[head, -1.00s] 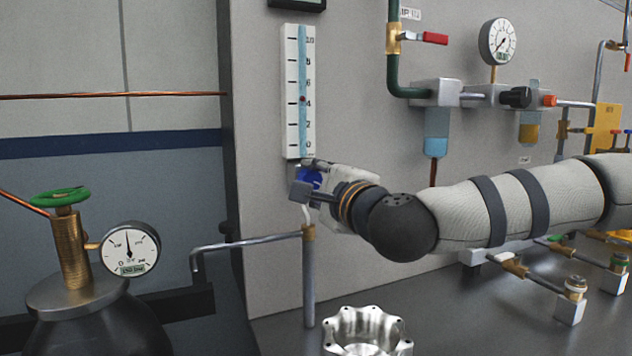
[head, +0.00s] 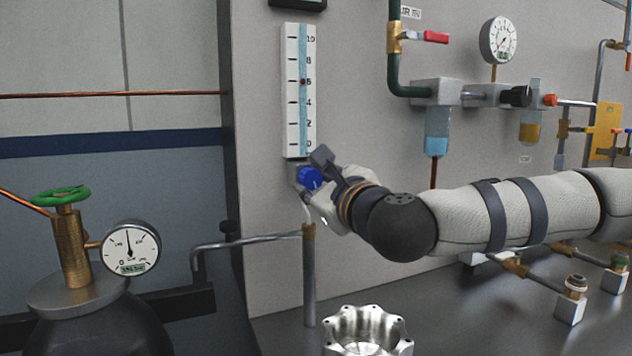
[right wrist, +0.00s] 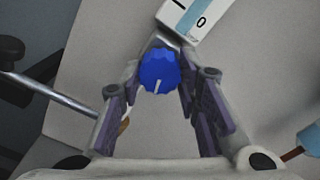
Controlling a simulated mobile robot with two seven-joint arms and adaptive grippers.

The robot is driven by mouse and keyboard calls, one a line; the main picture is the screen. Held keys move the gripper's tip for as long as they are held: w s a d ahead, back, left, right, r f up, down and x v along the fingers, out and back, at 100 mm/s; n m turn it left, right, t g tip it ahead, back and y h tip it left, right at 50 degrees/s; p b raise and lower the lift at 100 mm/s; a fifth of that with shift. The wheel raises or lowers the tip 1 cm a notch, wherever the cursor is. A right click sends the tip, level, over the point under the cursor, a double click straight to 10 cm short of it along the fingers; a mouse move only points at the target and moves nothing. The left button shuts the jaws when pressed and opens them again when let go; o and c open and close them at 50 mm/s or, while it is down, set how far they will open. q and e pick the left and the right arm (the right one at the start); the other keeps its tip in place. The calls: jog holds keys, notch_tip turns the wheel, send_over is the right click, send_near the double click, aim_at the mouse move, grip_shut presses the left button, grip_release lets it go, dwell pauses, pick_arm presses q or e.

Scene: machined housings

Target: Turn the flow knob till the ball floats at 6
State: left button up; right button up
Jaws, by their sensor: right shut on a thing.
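The flowmeter (head: 290,100) is an upright white tube scale on the grey panel. Its red ball (head: 303,81) floats level with the 6 mark. The blue flow knob (head: 310,178) is at the bottom of the flowmeter, partly hidden by my right gripper (head: 316,176) in the head view. In the right wrist view the knob (right wrist: 158,72) shows a white pointer line toward the bottom of the picture. The right gripper's fingers (right wrist: 158,88) stand on both sides of the knob, shut on it. My left gripper is not in view.
A gas cylinder with a green handwheel (head: 62,195) and a gauge (head: 130,248) stands at left. A vertical pipe (head: 309,280) is just below the knob. A machined housing (head: 367,330) sits on the dark bench. A filter row (head: 436,93) is at right.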

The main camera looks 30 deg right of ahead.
jog(key=shift+r, duration=0.35)
jog(key=o, duration=1.1)
jog(key=shift+o, duration=0.2)
jog(key=shift+w+f, duration=0.1)
jog(key=shift+f, duration=0.05)
jog(key=s, duration=0.7)
jog(key=shift+s+a, duration=0.2)
jog(key=shift+s, duration=0.1)
